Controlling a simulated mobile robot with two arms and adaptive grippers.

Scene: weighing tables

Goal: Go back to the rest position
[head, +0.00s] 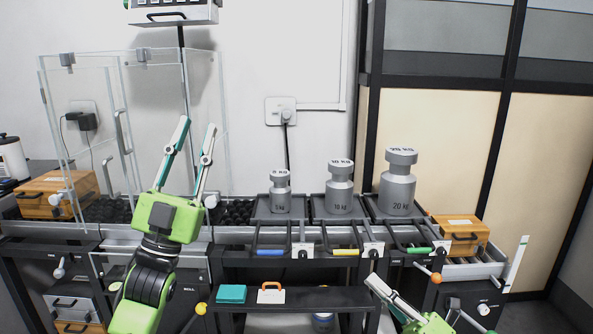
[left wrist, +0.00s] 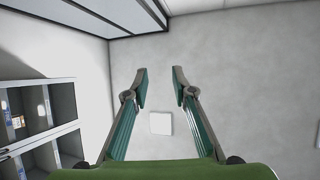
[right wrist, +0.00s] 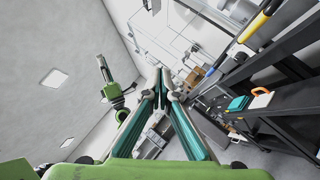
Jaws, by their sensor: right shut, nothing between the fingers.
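My left gripper (head: 196,145) is raised at the left in the head view, in front of the glass enclosure and the wall. Its fingers point up and stand apart, with nothing between them. In the left wrist view its open fingers (left wrist: 160,88) show against a bare wall. My right gripper (head: 374,284) is low at the bottom right of the head view, in front of the lower shelf. In the right wrist view its fingertips (right wrist: 164,82) are together and hold nothing.
Three grey weights, small (head: 280,192), middle (head: 339,188) and large (head: 397,182), stand on trays on the table. Wooden boxes sit at the left (head: 58,194) and right (head: 462,233). A teal box (head: 232,294) and an orange-handled item (head: 271,294) lie on the lower shelf.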

